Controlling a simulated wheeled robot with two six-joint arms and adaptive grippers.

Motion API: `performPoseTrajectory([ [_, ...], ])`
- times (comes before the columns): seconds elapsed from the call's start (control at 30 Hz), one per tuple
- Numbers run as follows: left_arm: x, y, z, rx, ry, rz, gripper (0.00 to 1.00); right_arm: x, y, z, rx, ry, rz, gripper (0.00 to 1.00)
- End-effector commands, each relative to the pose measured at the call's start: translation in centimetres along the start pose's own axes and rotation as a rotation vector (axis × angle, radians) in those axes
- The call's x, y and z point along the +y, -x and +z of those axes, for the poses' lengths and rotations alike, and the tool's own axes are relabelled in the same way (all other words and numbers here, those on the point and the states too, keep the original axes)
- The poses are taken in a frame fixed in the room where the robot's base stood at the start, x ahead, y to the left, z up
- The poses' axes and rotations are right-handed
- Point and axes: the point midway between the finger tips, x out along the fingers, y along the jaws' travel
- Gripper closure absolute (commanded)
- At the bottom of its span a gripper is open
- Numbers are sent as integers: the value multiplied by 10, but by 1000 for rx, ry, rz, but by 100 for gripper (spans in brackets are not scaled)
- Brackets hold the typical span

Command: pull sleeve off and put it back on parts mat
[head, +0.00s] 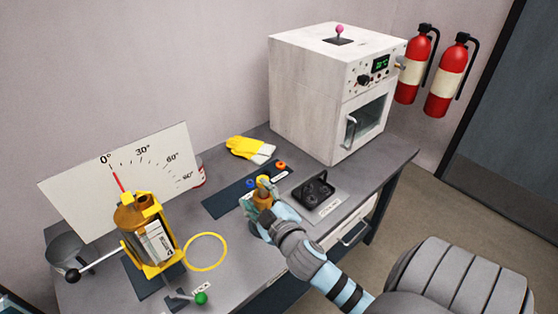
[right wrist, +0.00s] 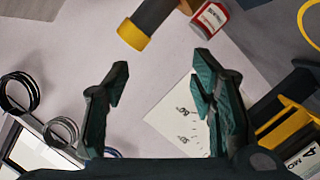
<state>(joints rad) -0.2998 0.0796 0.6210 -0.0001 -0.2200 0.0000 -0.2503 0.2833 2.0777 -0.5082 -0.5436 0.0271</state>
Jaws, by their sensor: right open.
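The dark parts mat (head: 222,203) lies on the bench, with an orange ring (head: 281,165) at its far end and a blue piece (head: 250,184) near my gripper. My left gripper is not in view.
A yellow pump (head: 150,235) with a ball-ended lever stands left before a white dial board (head: 75,190). A yellow hoop (head: 205,252) lies beside it. Yellow gloves (head: 248,148) lie behind the mat. A black fixture (head: 315,190) and a white oven (head: 315,95) are right.

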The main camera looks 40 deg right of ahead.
Motion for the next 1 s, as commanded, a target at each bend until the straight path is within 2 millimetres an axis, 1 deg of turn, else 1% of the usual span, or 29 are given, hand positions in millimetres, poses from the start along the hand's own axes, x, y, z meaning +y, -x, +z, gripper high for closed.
performPoseTrajectory([
  [0.03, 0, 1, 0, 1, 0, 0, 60, 25, -10, -44, 164, 90, 67, 49],
  [0.07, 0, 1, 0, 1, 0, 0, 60, 39, -12, -77, 289, 167, 111, 49],
  [0.1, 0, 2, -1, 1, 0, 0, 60, 53, -9, -125, 473, 294, 165, 49],
  [0.13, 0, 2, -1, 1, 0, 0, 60, 59, -1, -162, 624, 412, 201, 49],
  [0.17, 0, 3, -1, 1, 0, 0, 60, 58, 11, -197, 789, 560, 227, 49],
  [0.2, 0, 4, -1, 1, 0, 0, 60, 44, 31, -236, 1021, 818, 233, 49],
  [0.23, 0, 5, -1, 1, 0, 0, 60, 27, 42, -248, 1167, 1026, 203, 49],
  [0.27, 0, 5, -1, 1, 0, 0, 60, 10, 47, -246, 1280, 1241, 143, 49],
  [0.3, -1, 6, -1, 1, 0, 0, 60, -5, 45, -226, 1373, 1527, 20, 49],
  [0.33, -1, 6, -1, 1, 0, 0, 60, -7, 37, -201, 1396, 1728, -102, 49],
  [0.37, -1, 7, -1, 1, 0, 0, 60, 0, 27, -173, 1382, 1907, -245, 49],
  [0.4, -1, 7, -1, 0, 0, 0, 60, 19, 16, -138, 1320, 2087, -437, 49],
  [0.47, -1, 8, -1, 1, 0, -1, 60, 51, 8, -98, 1201, 2241, -672, 49],
  [0.5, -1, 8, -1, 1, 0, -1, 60, 72, 7, -80, 1123, 2298, -796, 49],
  [0.6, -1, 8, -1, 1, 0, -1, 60, 108, 10, -52, 978, 2354, -1002, 49],
  [0.67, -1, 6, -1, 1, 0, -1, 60, 118, 12, -43, 933, 2362, -1061, 49],
  [0.77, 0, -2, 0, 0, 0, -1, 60, 114, 9, -33, 913, 2361, -1091, 49],
  [0.87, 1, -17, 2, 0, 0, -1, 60, 98, 0, -22, 918, 2360, -1088, 49],
  [0.97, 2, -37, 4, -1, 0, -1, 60, 77, -14, -6, 920, 2358, -1087, 49],
  [1.0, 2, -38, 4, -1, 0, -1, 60, 70, -18, -1, 924, 2357, -1090, 49],
])
